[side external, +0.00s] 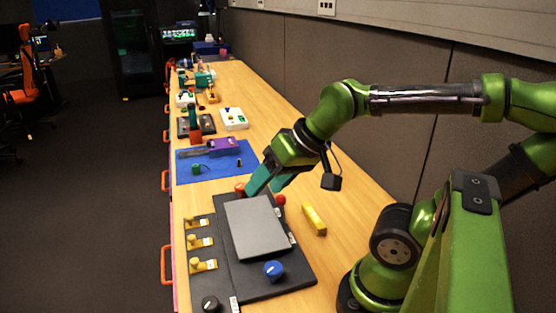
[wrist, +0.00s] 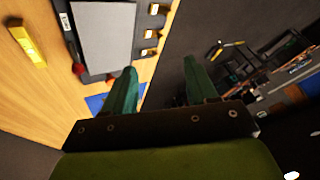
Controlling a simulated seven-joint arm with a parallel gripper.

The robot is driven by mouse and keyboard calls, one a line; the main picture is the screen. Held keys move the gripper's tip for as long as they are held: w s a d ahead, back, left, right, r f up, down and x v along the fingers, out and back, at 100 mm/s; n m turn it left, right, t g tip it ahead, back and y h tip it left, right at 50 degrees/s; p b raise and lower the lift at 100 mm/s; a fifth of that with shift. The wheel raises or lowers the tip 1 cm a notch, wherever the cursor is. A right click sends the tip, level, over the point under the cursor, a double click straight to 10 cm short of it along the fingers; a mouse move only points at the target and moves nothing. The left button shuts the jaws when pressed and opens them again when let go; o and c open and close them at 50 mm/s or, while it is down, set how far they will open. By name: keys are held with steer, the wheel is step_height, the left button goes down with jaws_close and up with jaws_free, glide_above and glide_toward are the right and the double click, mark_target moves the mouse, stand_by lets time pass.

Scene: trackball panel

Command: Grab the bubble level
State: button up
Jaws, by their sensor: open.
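The bubble level looks to be the yellow bar (side external: 314,219) lying on the wooden bench, right of the black panel. It also shows at the upper left of the wrist view (wrist: 27,45). My gripper (side external: 264,184) has teal fingers, parted and empty. It is above the far edge of the panel, beyond and to the left of the yellow bar. In the wrist view my gripper (wrist: 158,66) points past the panel's side, well away from the bar, with nothing between the fingers.
A blue mat (side external: 233,164) with a purple tool lies farther back. Bare wood (side external: 345,220) surrounds the yellow bar; a wall stands behind.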

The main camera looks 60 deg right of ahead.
steer(key=w+d+f+m+g+h, duration=0.1)
steer(key=d+f+m+g, duration=0.1)
steer(key=d, duration=0.4)
steer(key=w+d+f+m+g+h, duration=0.1)
steer(key=w+d+f, duration=0.1)
steer(key=d, duration=0.3)
steer(key=m+g+y, duration=0.1)
steer(key=g, duration=0.4)
glide_above(313, 214)
steer(key=f, duration=1.3)
steer(key=shift+s+d, duration=0.2)
steer(key=shift+d, duration=0.15)
steer(key=shift+w+a+f, duration=0.1)
steer(key=shift+a+f, duration=0.1)
steer(key=shift+f, duration=1.35)
steer(key=shift+w+a+f, duration=0.1)
steer(key=shift+a+f, duration=0.05)
steer(key=shift+f, duration=1.4)
jaws_close()
